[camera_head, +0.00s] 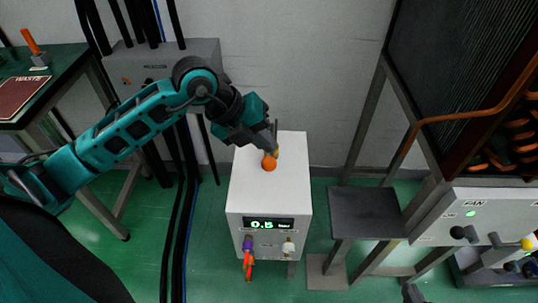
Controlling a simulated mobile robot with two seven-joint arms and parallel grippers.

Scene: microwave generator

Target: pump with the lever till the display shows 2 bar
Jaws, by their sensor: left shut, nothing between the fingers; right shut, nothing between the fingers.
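A white box-shaped unit (270,200) stands in the middle, with a green digital display (268,224) on its front. The display seems to read 0.8, with a blurred unit after it. An orange ball knob (269,164), apparently the lever's end, shows at the top of the unit; the lever's shaft is mostly hidden. My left gripper (272,138) is shut, with its fingertips right behind the knob, close to or touching it. Nothing shows between its fingers. My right gripper (412,293) shows only as a small grey tip at the bottom edge, empty and away from the unit.
Red and purple fittings (248,256) and a white knob (288,247) are on the unit's front. A dark stand (365,212) and a control panel (472,222) are at right. A green table (50,80) and hanging cables (178,220) are at left.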

